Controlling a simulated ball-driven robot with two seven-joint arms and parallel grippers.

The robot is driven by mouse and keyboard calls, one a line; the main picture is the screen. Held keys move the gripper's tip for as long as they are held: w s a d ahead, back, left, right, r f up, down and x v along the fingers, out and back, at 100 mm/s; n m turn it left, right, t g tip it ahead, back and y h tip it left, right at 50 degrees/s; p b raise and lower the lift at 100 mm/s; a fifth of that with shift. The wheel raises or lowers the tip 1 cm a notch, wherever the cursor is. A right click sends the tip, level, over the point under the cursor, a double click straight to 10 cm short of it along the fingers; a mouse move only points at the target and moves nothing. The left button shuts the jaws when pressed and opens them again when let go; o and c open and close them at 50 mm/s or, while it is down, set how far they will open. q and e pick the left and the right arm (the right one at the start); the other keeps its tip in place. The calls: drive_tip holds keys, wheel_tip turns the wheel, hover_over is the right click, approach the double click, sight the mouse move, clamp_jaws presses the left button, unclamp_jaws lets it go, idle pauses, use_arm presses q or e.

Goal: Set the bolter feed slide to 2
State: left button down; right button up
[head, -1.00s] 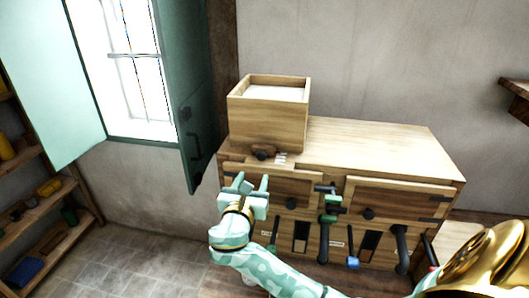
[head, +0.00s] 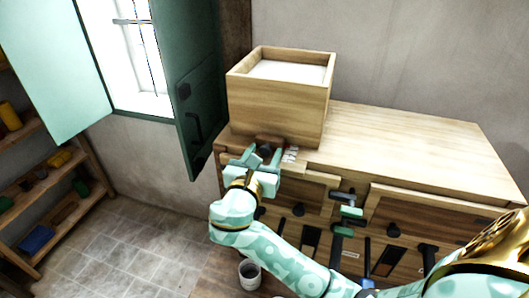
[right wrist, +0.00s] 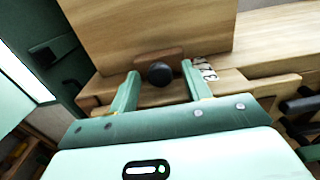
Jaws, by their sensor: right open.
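The bolter feed slide, a small brown wooden block (right wrist: 172,54) with a round dark knob (right wrist: 160,72), sits at the front foot of the wooden flour box. In the head view the knob (head: 266,150) is partly hidden by my gripper. A pale number scale (right wrist: 204,69) lies just right of it; the knob is left of the numbers. It also shows in the head view (head: 291,154). My right gripper (head: 263,157) is open, its two green fingers on either side of the knob in the right wrist view (right wrist: 161,84), with gaps visible. My left gripper is not in view.
The wooden box (head: 277,107) holds white flour and stands on the cabinet top (head: 400,140). Several levers, including a green-gripped one (head: 348,212), stick out of the cabinet front. A green shutter (head: 190,85) stands close left. A bucket (head: 249,274) is on the floor.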

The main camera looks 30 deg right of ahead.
clamp_jaws()
drive_tip(key=shift+p+v, duration=1.05)
drive_tip(key=shift+p, duration=0.1)
drive_tip(key=shift+s+a, duration=0.15)
drive_tip(key=shift+a, duration=0.05)
drive_tip(key=shift+c, duration=0.6)
unclamp_jaws()
drive_tip(key=shift+o, duration=0.6)
drive_tip(key=shift+d, duration=0.1)
